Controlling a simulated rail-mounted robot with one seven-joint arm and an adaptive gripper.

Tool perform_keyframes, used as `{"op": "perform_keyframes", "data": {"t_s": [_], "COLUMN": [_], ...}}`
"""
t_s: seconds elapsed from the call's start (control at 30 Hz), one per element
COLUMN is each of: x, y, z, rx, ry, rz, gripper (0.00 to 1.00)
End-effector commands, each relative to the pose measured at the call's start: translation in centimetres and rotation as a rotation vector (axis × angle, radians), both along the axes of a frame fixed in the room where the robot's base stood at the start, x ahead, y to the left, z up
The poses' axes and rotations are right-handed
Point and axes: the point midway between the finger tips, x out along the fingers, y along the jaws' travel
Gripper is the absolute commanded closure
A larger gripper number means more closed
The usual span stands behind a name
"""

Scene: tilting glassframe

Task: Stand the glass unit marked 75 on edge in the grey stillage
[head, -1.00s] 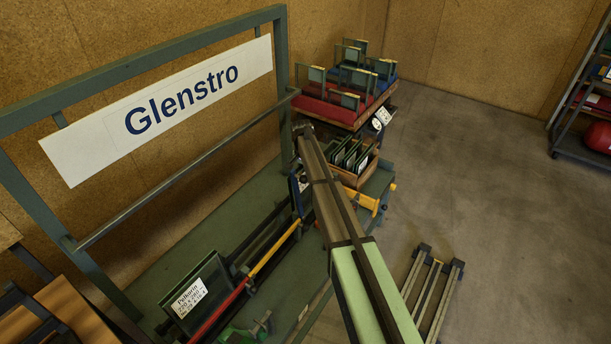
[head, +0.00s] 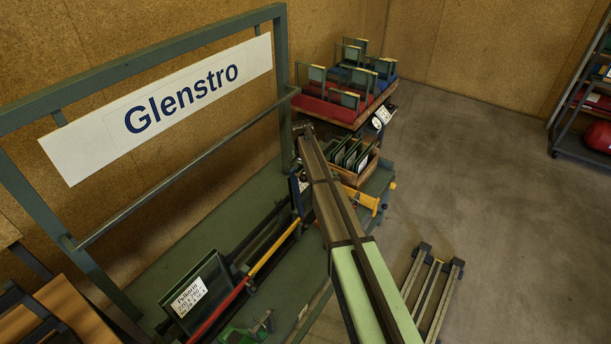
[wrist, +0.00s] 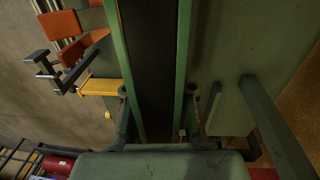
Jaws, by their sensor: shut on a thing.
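My gripper (wrist: 160,115) is shut on a glass unit (wrist: 150,60). In the wrist view the unit shows edge-on, with two green edges and a dark band between. The mark on this unit is not in sight, so I cannot tell its number. In the head view my arm reaches up to a spot left of the wooden box, and the arm hides the gripper. I cannot tell which rack is the grey stillage; a low dark slatted rack (head: 444,264) stands empty on the floor at the right of my arm.
A wooden box (head: 346,177) holds several upright panes. Behind it a red-lined tray (head: 322,108) and a blue-lined one carry more framed units. A labelled pane (head: 190,297) stands at the lower left below the Glenstro sign (head: 185,98).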

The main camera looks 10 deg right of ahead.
Motion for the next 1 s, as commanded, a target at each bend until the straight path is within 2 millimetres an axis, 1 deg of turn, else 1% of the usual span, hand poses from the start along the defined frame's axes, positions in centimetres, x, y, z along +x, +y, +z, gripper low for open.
{"op": "perform_keyframes", "data": {"t_s": [0.3,0.33,0.4,0.73,1.0], "x": [0.0,0.0,0.0,0.0,0.1], "y": [0.0,0.0,0.0,0.0,0.1], "z": [0.1,0.1,0.1,-0.2,1.0], "rx": [-0.001,-0.001,-0.001,0.001,0.000], "ry": [-0.002,-0.002,-0.002,0.001,0.000], "rz": [0.000,0.000,0.000,0.000,0.000], "gripper": [1.00,0.68,0.46,0.46,0.46]}}
